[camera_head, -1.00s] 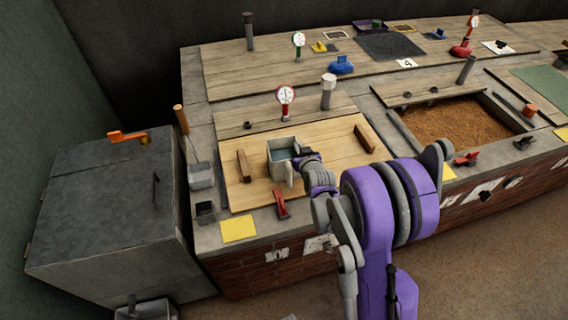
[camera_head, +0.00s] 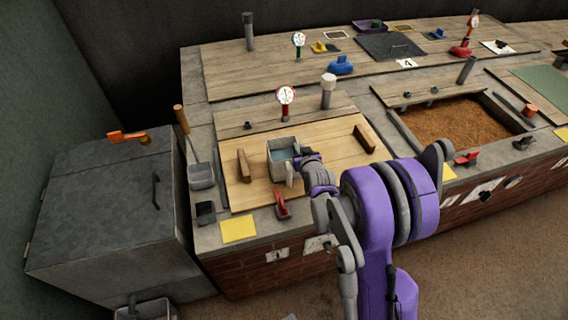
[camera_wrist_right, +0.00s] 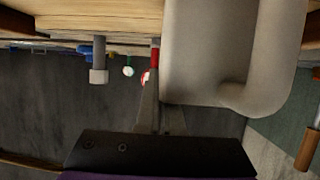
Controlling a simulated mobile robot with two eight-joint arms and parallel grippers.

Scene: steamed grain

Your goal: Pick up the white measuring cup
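The white measuring cup (camera_head: 274,163) looks like a squarish light-grey jug with a handle, holding bluish-grey contents. It stands upright on the light wooden board in the head view. In the wrist view its pale body (camera_wrist_right: 200,45) and curved handle (camera_wrist_right: 278,50) fill the upper right. My right gripper (camera_head: 300,160) is at the right side of the cup, near its rim. In the wrist view my right gripper (camera_wrist_right: 158,100) has its fingers beside the cup wall, partly hidden by it. Whether they pinch the wall is unclear. My left gripper is out of view.
Two wooden blocks (camera_head: 244,166) (camera_head: 364,138) flank the cup on the board (camera_head: 330,150). A red-handled tool (camera_head: 282,207) lies in front. A red dial gauge (camera_head: 286,96) and a grey post (camera_head: 328,92) stand behind. A scoop (camera_head: 200,175) and a grey box (camera_head: 105,215) are left.

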